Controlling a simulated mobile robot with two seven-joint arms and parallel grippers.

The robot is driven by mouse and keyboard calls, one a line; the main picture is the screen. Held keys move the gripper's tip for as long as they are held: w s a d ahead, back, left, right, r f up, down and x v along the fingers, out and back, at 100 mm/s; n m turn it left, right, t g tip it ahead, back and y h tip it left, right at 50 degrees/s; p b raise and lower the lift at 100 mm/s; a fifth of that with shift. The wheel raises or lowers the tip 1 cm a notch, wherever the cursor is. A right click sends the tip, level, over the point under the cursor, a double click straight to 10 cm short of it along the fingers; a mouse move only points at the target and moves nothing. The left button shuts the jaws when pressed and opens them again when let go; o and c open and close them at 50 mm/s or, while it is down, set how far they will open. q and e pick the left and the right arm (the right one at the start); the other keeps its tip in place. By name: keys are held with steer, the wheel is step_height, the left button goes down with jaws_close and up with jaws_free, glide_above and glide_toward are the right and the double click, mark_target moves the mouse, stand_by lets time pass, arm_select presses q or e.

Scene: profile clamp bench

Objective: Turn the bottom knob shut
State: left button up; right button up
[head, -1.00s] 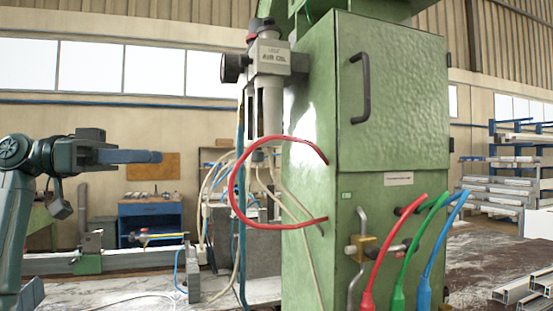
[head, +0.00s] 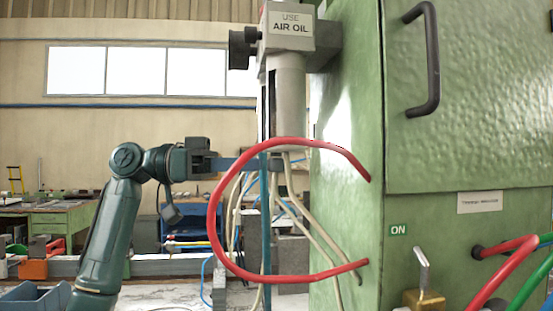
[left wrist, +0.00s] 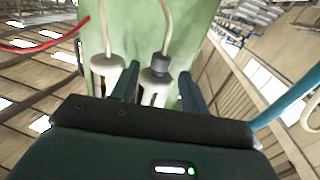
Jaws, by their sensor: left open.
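The grey air unit (head: 285,90), labelled "USE AIR OIL", hangs on the left side of the green cabinet. The left wrist view shows two pale bowls with hoses; a dark knob (left wrist: 157,62) sits at the hose end of the right one. My left gripper (head: 248,162) is level with the unit's lower end, its fingertips partly hidden by hoses. In the left wrist view, its open fingers (left wrist: 158,72) appear on either side of the dark knob. I cannot tell the depth gap or see contact. My right gripper is not in view.
A red hose (head: 216,220) loops out from the cabinet (head: 345,150) across the space by my left gripper. A teal hose (head: 265,220) and cream hoses (head: 300,225) hang below the unit. A black handle (head: 433,60) and a brass valve (head: 425,298) are on the cabinet front.

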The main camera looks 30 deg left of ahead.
mark_target(270, 164)
arm_select(q)
steer(key=x, duration=0.4)
steer(key=shift+w+d+r+p, duration=0.1)
steer(key=shift+p, duration=0.3)
steer(key=shift+w+d, duration=0.25)
steer(key=shift+d, duration=0.2)
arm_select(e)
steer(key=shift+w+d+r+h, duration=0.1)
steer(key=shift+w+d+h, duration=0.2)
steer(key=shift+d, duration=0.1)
arm_select(q)
steer(key=shift+c, duration=0.6)
steer(key=c, duration=0.8)
steer(key=shift+c, duration=0.2)
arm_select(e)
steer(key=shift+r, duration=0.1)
